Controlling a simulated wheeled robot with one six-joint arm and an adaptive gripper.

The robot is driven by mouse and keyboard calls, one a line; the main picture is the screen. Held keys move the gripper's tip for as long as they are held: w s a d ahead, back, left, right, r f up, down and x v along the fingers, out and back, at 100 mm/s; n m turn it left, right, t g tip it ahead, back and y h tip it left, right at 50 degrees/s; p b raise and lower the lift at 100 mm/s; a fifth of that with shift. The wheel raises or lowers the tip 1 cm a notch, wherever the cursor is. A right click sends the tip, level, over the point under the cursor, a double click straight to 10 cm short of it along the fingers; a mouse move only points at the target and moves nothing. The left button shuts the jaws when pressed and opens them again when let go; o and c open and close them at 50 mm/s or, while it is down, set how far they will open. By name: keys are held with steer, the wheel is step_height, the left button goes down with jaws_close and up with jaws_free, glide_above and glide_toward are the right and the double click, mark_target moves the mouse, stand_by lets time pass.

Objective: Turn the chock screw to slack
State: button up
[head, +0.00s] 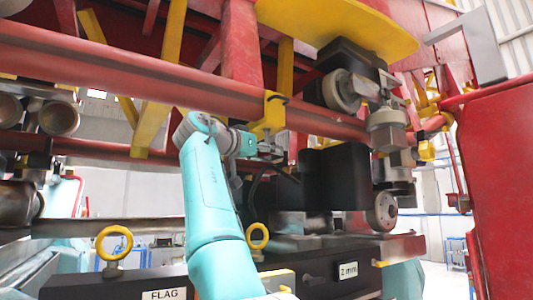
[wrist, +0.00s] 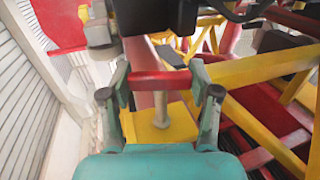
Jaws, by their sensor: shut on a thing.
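The chock screw's red crossbar (wrist: 160,80) shows in the middle of the wrist view. Its pale metal stem (wrist: 160,108) runs to a yellow chock (wrist: 178,130). My gripper (wrist: 160,77) is shut on the crossbar, one finger at each end. In the head view, the yellow chock (head: 270,112) sits on the long red rail (head: 180,82). My gripper (head: 264,147) is just below it, at the end of my teal arm. The screw is too small and covered to make out there.
Wheel assemblies (head: 388,130) and a black block (head: 335,178) stand close to the right of my gripper. Yellow struts (head: 160,90) and the red frame crowd above. Below is a dark beam with yellow eye bolts (head: 114,242) and labels reading FLAG and 2 mm.

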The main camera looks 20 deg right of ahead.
steer(key=shift+f, duration=0.1)
stand_by(0.5)
steer(key=o, duration=1.2)
steer(key=shift+c, duration=0.2)
steer(key=v, duration=1.2)
steer(key=shift+w+a, duration=0.1)
steer(key=shift+w, duration=0.05)
